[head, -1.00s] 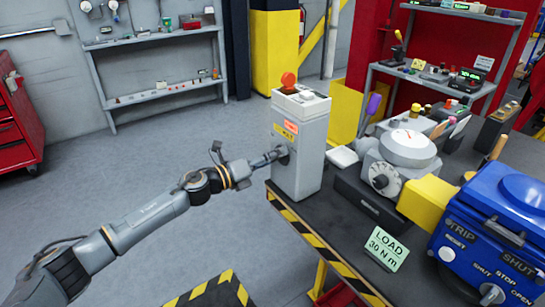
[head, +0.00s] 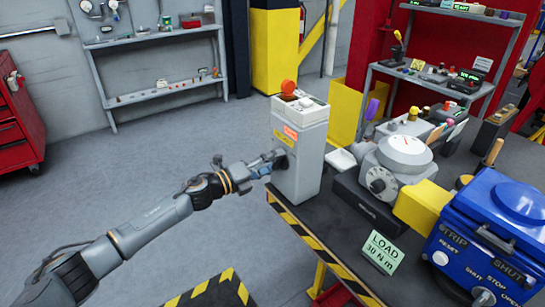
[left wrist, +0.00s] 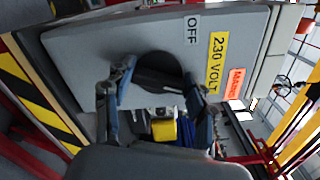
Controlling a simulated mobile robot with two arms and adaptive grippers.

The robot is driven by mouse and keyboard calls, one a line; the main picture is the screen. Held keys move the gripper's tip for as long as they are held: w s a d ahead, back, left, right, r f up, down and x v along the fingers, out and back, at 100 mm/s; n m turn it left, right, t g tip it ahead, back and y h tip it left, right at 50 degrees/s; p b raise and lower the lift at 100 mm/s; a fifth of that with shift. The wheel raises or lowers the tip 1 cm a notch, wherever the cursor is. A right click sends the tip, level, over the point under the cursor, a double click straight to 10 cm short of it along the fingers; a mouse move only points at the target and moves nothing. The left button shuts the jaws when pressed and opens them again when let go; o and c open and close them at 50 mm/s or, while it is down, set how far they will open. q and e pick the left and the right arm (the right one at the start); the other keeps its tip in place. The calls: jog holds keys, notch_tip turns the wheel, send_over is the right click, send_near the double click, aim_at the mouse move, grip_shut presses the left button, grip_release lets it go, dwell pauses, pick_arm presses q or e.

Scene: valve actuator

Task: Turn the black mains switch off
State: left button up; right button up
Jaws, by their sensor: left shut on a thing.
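The black mains switch (left wrist: 160,75) is a round dark knob on the side of a grey box (head: 298,165), which stands at the bench corner. My left gripper (head: 272,160) reaches it from the left. In the left wrist view the gripper's two fingers (left wrist: 160,88) are at either side of the knob and shut on its grip. An OFF label (left wrist: 193,29) and a yellow 230 VOLT label (left wrist: 216,62) are on the box face. The fingers partly hide the knob, and I cannot tell which way its grip points. My right gripper is not in view.
An orange-red button or lamp (head: 288,87) tops the box. A LOAD sign (head: 380,252) stands in front.

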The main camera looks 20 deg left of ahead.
pick_arm(q)
jog(key=shift+f+n+p, duration=0.15)
jog(key=shift+n+p, duration=1.75)
jog(key=shift+n, duration=1.35)
jog(key=shift+f+n+p, duration=0.1)
jog(key=shift+n+p, duration=1.75)
jog(key=shift+n, duration=1.7)
jog(key=o, duration=1.2)
jog(key=shift+f, duration=0.1)
jog(key=shift+c, duration=0.2)
jog(key=shift+s+a, duration=0.1)
jog(key=v, duration=1.1)
jog(key=shift+s+a, duration=0.25)
jog(key=shift+s, duration=0.05)
